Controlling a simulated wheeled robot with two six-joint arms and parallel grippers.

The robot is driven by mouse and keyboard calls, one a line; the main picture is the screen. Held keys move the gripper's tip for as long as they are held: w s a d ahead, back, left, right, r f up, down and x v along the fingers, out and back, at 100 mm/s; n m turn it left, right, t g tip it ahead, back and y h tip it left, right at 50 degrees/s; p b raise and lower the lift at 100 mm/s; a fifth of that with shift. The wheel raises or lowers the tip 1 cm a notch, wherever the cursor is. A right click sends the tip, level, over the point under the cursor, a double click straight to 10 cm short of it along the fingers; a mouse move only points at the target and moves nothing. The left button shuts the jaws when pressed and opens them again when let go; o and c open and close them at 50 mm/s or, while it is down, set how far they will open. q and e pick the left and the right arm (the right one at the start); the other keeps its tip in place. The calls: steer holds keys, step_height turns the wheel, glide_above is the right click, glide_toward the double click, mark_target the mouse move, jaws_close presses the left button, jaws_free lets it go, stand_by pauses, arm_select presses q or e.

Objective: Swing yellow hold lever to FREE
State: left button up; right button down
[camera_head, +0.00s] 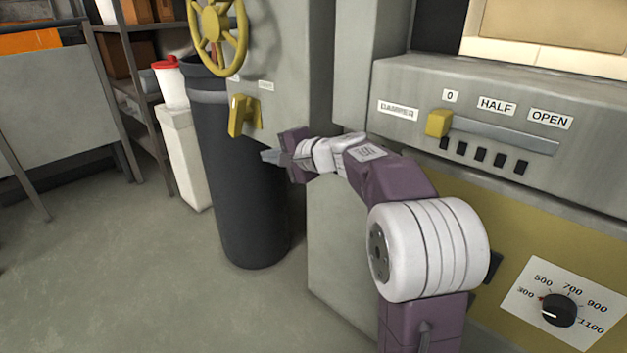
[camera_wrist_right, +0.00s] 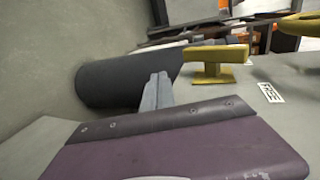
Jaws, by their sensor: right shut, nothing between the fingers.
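The yellow hold lever (camera_head: 238,117) is on the front of the grey cabinet, below the yellow handwheel. Its handle hangs roughly downward in the head view. It also shows in the right wrist view (camera_wrist_right: 215,55), just beyond my fingertips. My right gripper (camera_head: 270,157) is shut and empty, a little below and right of the lever in the head view. Its closed fingers show in the right wrist view (camera_wrist_right: 157,90), apart from the lever. A small white label (camera_head: 266,85) sits above the lever; its text is too small to read. My left gripper is not in view.
The yellow handwheel (camera_head: 218,35) is above the lever. On the right is a panel with a yellow damper slider (camera_head: 439,123) and a temperature knob (camera_head: 558,309). Open floor lies at left.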

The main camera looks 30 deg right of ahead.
steer(key=s+d+p, duration=0.1)
steer(key=s+d, duration=0.3)
steer(key=s, duration=0.8)
steer(key=shift+s+d+f, duration=0.15)
steer(key=shift+s+d, duration=0.2)
steer(key=shift+s, duration=0.05)
